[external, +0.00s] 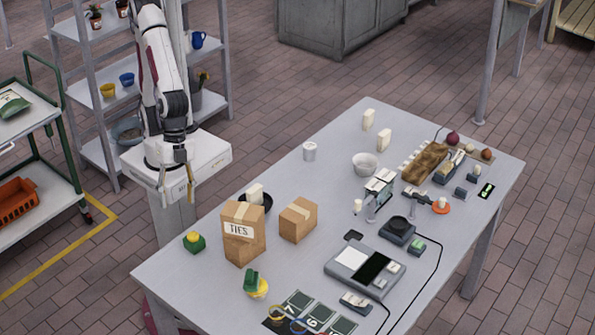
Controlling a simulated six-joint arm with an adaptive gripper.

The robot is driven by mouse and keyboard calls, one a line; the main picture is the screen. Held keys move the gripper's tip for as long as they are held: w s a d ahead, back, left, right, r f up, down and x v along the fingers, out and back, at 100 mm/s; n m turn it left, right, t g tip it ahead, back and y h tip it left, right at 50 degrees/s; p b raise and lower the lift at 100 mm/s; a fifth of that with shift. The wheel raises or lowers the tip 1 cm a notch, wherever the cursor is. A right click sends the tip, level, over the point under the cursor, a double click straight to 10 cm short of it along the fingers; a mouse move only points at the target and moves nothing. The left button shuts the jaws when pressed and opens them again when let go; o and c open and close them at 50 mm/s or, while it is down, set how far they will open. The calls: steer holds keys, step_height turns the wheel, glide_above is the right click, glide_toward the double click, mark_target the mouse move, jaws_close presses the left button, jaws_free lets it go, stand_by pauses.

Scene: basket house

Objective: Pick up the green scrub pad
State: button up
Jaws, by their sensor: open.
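Two small green pieces are on the near left of the table, and I cannot tell for sure which is the scrub pad. One green piece (251,279) leans upright against a round yellow thing (258,291), in front of the TIES box. The other green block (194,244) is at the left edge, with a yellow piece (193,236) on top. My gripper (176,190) hangs open and empty in front of my base, beyond the table's left edge and apart from both green pieces.
The TIES carton (241,236) and a smaller carton (298,219) stand near the green pieces. A dark bowl (264,201) with a pale block is behind them. A grey scale-like device (364,267) and numbered dark cards (298,300) lie to the right. The table's far left is clear.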

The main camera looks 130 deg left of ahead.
steer(key=w+d+f+n+t, duration=0.2)
steer(key=w+d+f+t, duration=0.1)
steer(key=w+d+f, duration=0.65)
steer(key=w+d+f+n+t, duration=0.1)
steer(key=w+d+f+t, duration=0.5)
steer(key=d, duration=0.6)
steer(key=w+a+r+n+t+y, duration=0.1)
steer(key=w+a+y, duration=0.1)
steer(key=w+a+r+n+y, duration=0.1)
steer(key=w+a+y, duration=0.1)
steer(key=w+a+n+t+y, duration=0.1)
steer(key=w+a+y, duration=0.1)
steer(key=w, duration=0.1)
steer(key=shift+a+r+n+t, duration=0.3)
steer(key=shift+a+r+n, duration=0.1)
steer(key=s+a+r+n+t+y, duration=0.1)
steer(key=a+r+n+y, duration=0.1)
steer(key=a+r+y, duration=0.5)
step_height(320, 180, up, 2)
steer(key=shift+s+a+r+n, duration=0.25)
steer(key=shift+a+n, duration=0.15)
steer(key=shift+a, duration=0.2)
